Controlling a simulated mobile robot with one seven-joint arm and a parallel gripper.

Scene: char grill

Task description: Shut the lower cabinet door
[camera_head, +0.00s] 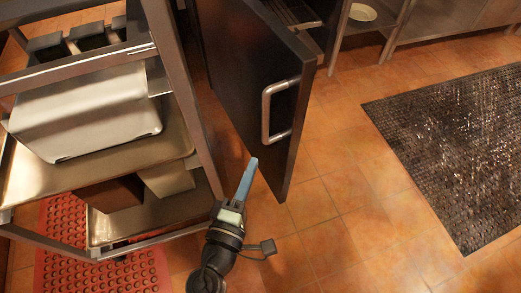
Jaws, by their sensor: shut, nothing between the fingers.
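The lower cabinet door (240,75) is dark and stands wide open, swung out toward me. Its silver bar handle (267,112) is on the face near the free edge. The cabinet interior with a metal rack (293,14) shows behind the door at the top. My gripper (252,166) is shut and empty. Its blue fingers point up the picture, near the lower part of the door and below the handle. I cannot tell whether the fingertips touch the door.
A metal rack (185,85) with trays and pans stands close on the left, beside my arm. A red perforated mat (130,272) lies under it. A black mat (455,145) lies at right. Tiled floor right of the door is clear. A plate (362,12) sits on a back shelf.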

